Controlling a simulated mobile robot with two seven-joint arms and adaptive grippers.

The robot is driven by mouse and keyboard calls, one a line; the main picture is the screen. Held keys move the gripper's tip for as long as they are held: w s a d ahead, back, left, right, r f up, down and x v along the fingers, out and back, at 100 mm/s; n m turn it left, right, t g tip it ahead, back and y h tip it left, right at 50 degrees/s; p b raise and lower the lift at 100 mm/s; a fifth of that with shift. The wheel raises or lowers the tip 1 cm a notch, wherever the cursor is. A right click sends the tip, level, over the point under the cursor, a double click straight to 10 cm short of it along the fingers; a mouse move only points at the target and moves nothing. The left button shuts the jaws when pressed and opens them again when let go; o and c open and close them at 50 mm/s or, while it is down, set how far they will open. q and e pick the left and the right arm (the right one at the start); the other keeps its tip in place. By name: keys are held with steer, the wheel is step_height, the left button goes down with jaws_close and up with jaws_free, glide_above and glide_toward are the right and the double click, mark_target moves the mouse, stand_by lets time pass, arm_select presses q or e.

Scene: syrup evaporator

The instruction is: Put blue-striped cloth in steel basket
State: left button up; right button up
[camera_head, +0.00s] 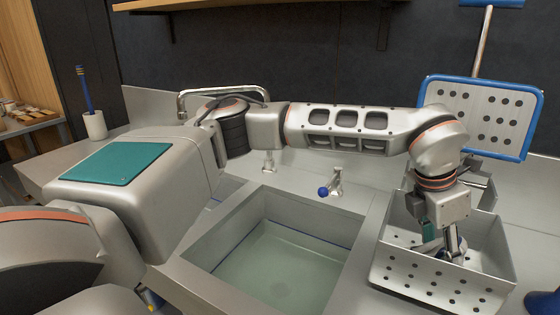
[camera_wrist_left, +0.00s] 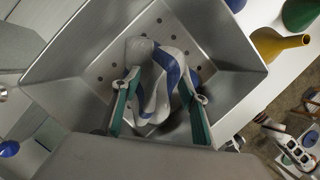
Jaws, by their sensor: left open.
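The steel basket (camera_head: 440,284) with punched holes stands at the right of the sink in the head view. It fills the middle of the left wrist view (camera_wrist_left: 225,38). The blue-striped cloth (camera_wrist_left: 158,80), white with blue bands, is crumpled inside the basket. In the head view only a bit of the cloth (camera_head: 454,246) shows below my gripper. My left gripper (camera_wrist_left: 158,100) reaches down into the basket with its green-lined fingers apart, one on each side of the cloth. Whether the fingers touch the cloth is not clear. My right gripper is not in view.
A sink basin (camera_head: 275,265) with water lies left of the basket, with a blue-knobbed tap (camera_head: 335,184) behind it. A blue-framed perforated panel (camera_head: 482,115) stands behind the basket. A yellow funnel (camera_wrist_left: 280,44) is beside the basket in the wrist view.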

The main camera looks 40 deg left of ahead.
arm_select(q)
steer(key=o, duration=0.6)
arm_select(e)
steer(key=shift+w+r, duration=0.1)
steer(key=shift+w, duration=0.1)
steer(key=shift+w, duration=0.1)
arm_select(q)
step_height(320, 180, up, 18)
steer(key=s+a+g+y+p, duration=0.1)
steer(key=s+a+p, duration=0.1)
steer(key=p, duration=0.5)
steer(key=shift+f+g+y, duration=0.15)
steer(key=shift+g+y, duration=0.15)
steer(key=shift+g, duration=0.1)
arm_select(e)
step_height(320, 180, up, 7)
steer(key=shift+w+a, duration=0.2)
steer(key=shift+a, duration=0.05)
